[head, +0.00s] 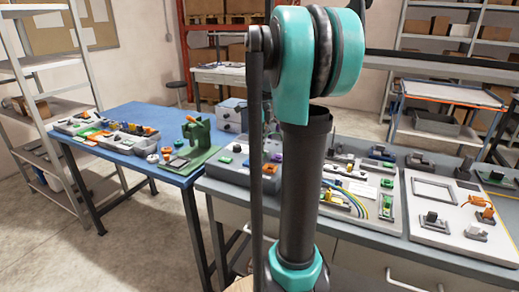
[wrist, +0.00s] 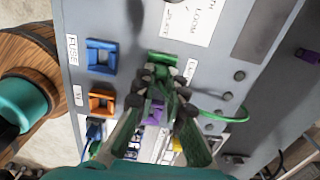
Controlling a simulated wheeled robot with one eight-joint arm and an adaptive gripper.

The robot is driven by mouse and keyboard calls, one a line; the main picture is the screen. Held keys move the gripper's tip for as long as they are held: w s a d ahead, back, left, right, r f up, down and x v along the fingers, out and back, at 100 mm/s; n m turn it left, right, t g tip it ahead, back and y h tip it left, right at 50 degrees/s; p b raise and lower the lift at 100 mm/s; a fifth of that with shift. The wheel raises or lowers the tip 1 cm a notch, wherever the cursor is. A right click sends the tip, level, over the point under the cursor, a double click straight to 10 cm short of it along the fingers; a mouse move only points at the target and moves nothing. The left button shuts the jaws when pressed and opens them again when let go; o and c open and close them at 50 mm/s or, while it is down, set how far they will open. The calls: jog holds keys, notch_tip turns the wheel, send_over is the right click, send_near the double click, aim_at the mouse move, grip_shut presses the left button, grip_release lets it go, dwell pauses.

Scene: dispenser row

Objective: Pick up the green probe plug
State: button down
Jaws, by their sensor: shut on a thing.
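In the wrist view my gripper (wrist: 160,88) is shut on the green probe plug (wrist: 161,72), which is mostly hidden between the fingertips. A green cable (wrist: 236,118) curves out to the right from behind the right finger. The fingertips are over a grey panel (wrist: 112,18), close to a green block (wrist: 163,58) on it. I cannot tell whether the plug touches that block. In the head view my arm hides the gripper and the plug.
The panel has a blue socket (wrist: 102,57) and an orange socket (wrist: 102,102) at left, and a purple part (wrist: 155,111) below the fingertips. In the head view a blue table (head: 135,112) with several devices stands left. A board (head: 452,215) with an orange cable lies right.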

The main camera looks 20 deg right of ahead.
jog(key=shift+r, duration=0.1)
notch_tip(320, 180, up, 20)
dwell(0.5)
jog(key=shift+r, duration=0.95)
dwell(1.0)
jog(key=shift+r, duration=1.45)
